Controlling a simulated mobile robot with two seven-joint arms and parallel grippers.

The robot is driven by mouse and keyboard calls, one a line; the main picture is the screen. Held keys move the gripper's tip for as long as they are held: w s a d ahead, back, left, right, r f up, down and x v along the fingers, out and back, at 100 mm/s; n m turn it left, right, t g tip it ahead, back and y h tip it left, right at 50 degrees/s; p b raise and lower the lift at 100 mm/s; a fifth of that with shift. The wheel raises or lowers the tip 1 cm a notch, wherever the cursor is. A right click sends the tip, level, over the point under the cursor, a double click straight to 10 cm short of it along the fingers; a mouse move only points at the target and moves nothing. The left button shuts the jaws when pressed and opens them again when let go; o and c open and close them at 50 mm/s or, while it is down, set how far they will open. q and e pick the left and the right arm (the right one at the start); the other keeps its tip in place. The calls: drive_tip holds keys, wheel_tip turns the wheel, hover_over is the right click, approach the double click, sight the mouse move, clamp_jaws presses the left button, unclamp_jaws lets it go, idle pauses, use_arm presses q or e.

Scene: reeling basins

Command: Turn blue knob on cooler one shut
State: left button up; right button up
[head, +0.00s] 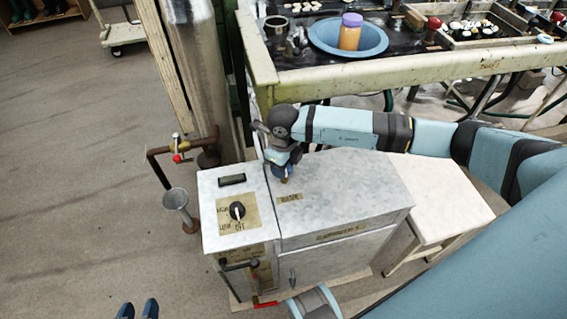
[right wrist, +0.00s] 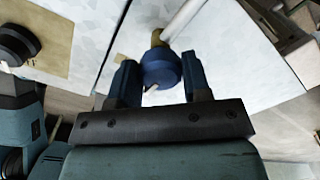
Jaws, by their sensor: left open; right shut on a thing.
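The cooler (head: 345,195) is a grey metal cabinet with a "water" label on its top. My right gripper (head: 283,165) reaches in from the right over the cooler top and is shut on the blue knob, which sits on a brass stem. In the right wrist view the round blue knob (right wrist: 160,70) lies between the two fingers of my right gripper (right wrist: 159,82). A pale mark shows on the knob's near edge. My left gripper (head: 138,310) is open and empty above the floor at the bottom left; only its fingertips show.
A black dial (head: 237,211) and a small display (head: 232,180) are on the panel left of the knob. A pipe with a red-handled valve (head: 177,157) and a funnel (head: 176,200) stand left. Behind is a long basin table (head: 430,70). A white stand (head: 440,200) is right.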

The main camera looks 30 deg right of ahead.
drive_tip(key=o, duration=0.9)
drive_tip(key=shift+o, duration=0.2)
wheel_tip(320, 180, up, 14)
drive_tip(key=p, duration=0.2)
drive_tip(key=shift+f, duration=0.1)
